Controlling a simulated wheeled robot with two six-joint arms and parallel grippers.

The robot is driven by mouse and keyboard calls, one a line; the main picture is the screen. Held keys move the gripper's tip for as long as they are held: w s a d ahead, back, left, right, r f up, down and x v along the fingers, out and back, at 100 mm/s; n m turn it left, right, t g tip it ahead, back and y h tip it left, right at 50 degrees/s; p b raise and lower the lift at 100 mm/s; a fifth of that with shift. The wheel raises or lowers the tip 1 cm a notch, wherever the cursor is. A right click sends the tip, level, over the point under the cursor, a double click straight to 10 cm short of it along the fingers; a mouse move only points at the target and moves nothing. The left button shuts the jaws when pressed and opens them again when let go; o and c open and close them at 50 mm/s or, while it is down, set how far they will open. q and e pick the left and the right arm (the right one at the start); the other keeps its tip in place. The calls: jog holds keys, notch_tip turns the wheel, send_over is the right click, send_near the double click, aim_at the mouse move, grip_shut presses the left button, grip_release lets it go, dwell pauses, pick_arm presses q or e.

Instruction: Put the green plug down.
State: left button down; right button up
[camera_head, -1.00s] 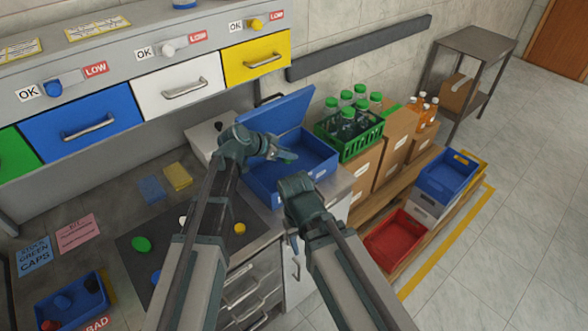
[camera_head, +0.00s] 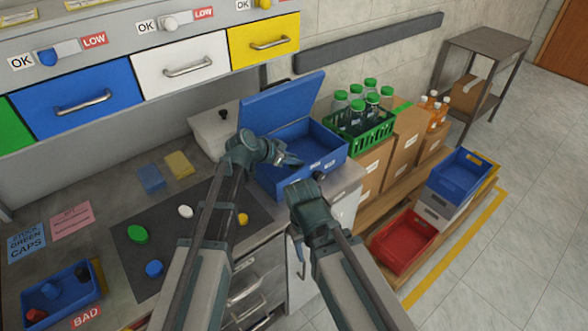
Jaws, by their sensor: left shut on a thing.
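A round green piece (camera_head: 137,233) lies on the dark mat (camera_head: 190,250), apart from both grippers; I cannot tell whether it is the green plug. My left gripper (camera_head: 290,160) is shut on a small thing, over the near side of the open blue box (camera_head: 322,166). The held thing is hidden or too small to make out, so I see no green between the fingers. My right gripper (camera_head: 316,181) is just in front of the box, near the counter's edge. Its fingers are mostly hidden, and their opening does not show.
A white piece (camera_head: 185,211), a blue piece (camera_head: 154,268) and a yellow piece (camera_head: 243,219) lie on the mat. A blue tray (camera_head: 62,310) is at lower left. A green bottle crate (camera_head: 365,140) and cardboard boxes stand right of the blue box. Drawers hang above the counter.

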pick_arm(q)
jog(key=shift+f+b, duration=0.9)
jog(key=shift+f, duration=0.45)
pick_arm(e)
jog(key=shift+f, duration=1.35)
pick_arm(q)
jog(key=shift+f, duration=0.15)
jog(key=c, duration=0.6)
grip_release()
pick_arm(e)
jog(key=shift+f, duration=0.1)
pick_arm(q)
jog(key=shift+r, duration=0.2)
jog(key=shift+s+a+r+p, duration=0.1)
jog(key=shift+a+r+p, duration=0.05)
jog(key=shift+r+p, duration=0.2)
jog(key=p+v, duration=0.7)
jog(key=v, duration=0.4)
jog(key=shift+a, duration=0.15)
pick_arm(e)
notch_tip(320, 180, up, 8)
